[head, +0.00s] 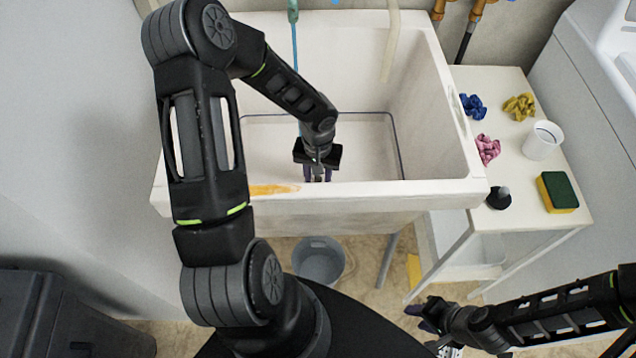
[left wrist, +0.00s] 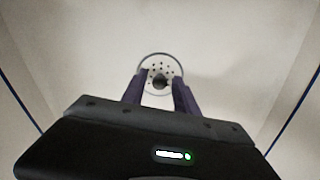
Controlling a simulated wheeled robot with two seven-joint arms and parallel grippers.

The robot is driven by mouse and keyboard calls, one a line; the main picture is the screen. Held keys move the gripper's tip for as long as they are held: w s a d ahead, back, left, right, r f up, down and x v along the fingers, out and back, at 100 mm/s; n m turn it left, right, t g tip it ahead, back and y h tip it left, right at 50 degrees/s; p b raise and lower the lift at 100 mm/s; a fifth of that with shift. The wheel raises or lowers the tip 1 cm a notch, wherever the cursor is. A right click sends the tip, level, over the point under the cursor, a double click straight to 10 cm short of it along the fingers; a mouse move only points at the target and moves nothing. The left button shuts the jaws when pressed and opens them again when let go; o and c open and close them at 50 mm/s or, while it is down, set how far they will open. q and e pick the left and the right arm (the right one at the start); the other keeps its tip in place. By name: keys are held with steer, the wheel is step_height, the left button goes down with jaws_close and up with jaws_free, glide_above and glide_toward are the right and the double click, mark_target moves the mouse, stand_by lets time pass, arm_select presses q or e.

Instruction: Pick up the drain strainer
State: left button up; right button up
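The drain strainer (left wrist: 158,66) is a round, pale disc with several small dark holes, a grey rim and a dark knob at its centre. It shows in the left wrist view on the white sink floor, just beyond my left fingertips. In the head view it is hidden behind my left gripper (head: 317,176) and the sink's front wall. My left gripper reaches down into the sink (head: 440,188). Its purple fingers are apart, with the knob showing between their tips; contact cannot be told. My right gripper (head: 422,316) hangs low at the right, away from the sink, its opening unclear.
A white side table (head: 520,165) at right holds blue, yellow and pink cloths, a white cup (head: 543,140), a sponge (head: 557,192) and a black stopper (head: 499,198). A grey bucket (head: 319,262) stands below the sink. A hanging hose (head: 391,40) enters the sink's back.

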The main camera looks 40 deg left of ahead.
arm_select(q)
steer(key=shift+f, duration=0.3)
steer(key=shift+c, duration=0.2)
jaws_close()
stand_by(0.3)
